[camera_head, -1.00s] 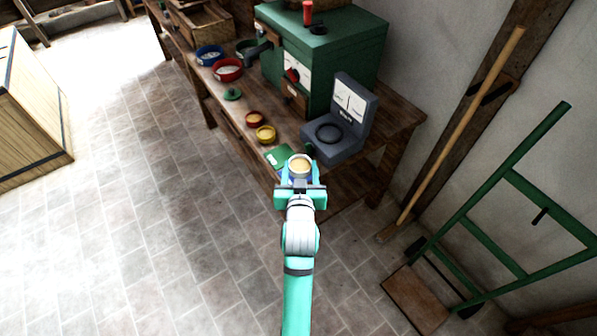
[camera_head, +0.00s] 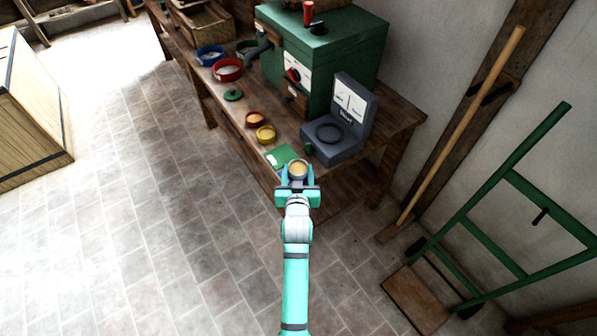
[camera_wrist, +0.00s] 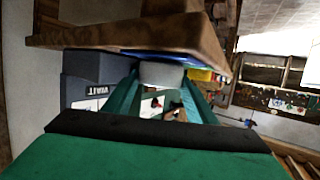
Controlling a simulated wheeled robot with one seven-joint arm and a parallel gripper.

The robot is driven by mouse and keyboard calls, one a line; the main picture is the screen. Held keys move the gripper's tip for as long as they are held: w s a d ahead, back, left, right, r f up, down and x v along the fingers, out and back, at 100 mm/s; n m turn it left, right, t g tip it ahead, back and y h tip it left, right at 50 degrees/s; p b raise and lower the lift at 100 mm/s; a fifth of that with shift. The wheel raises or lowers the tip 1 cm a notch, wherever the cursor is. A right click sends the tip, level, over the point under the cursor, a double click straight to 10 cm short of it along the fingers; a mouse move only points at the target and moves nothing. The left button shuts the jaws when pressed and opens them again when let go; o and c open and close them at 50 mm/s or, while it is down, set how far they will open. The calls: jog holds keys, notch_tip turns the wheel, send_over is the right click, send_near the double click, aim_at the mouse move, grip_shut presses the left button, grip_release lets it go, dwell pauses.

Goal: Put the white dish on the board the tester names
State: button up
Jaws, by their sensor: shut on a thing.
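The white dish (camera_head: 298,169), with yellowish stuff in it, is between the fingers of my gripper (camera_head: 298,174). My gripper is shut on it, by the bench's front edge. In the wrist view the dish (camera_wrist: 162,74) shows pale between the fingers. The dark grey tester (camera_head: 340,134) stands behind, with a ring on its base and a white dial. Its label seems to read WAIT. A green board (camera_head: 279,157) with a white patch lies at the bench edge, just left of and beyond the dish. A blue board edge (camera_wrist: 178,59) shows in the wrist view; my gripper hides it in the head view.
A green hand truck (camera_head: 510,215) stands right.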

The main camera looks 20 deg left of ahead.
jog(key=shift+f, duration=0.15)
jog(key=o, duration=1.2)
